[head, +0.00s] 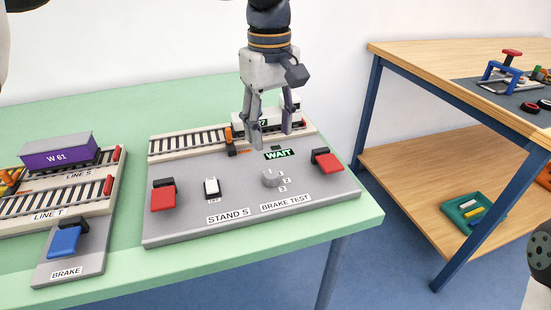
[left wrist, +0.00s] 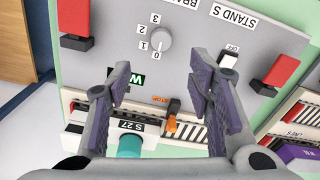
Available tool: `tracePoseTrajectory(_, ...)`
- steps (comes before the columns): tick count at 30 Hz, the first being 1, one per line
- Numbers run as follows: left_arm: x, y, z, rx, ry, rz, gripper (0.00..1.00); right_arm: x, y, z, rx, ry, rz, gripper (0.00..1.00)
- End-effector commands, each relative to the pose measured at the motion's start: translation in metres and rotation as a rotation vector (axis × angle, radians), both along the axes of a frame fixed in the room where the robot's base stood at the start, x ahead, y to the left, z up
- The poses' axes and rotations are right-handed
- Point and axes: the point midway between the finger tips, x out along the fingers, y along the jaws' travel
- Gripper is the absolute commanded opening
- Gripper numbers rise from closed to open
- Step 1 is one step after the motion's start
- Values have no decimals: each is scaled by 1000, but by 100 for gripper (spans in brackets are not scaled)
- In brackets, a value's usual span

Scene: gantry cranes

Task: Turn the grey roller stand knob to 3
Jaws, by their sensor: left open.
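The grey roller stand panel (head: 190,228) lies on the green table, labelled STAND S and BRAKE TEST. Its round grey knob (head: 271,179) is at the middle right of the panel, with numbers beside it. In the left wrist view the knob (left wrist: 160,38) has 0, 1, 2 and 3 around it; its mark seems to face 0. My left gripper (head: 271,134) is open and empty above the back of the panel, behind the knob and apart from it. Its two fingers also show in the left wrist view (left wrist: 158,78). My right gripper is not in view.
A WAIT display (head: 279,154) sits behind the knob. A red lever (head: 327,162), another red lever (head: 163,198) and a white switch (head: 211,187) stand on the panel. An orange lever (head: 230,140) is near the track. A wooden table (head: 420,50) stands to the right.

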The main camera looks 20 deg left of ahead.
Motion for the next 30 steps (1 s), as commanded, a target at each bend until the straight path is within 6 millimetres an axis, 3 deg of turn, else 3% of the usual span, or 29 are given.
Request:
tracePoseTrajectory(3,-1,0,-35,-1,9,0,47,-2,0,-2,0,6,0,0)
tracePoseTrajectory(10,-1,0,-85,-2,7,-1,47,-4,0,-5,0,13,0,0)
tracePoseTrajectory(15,0,0,-98,-2,4,-1,47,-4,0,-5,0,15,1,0)
tracePoseTrajectory(22,0,0,-99,-2,3,-1,47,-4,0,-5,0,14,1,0)
tracePoseTrajectory(28,0,0,-99,-1,2,-1,4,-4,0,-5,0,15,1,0)
tracePoseTrajectory(30,0,0,-99,-1,2,-1,0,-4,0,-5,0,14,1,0)
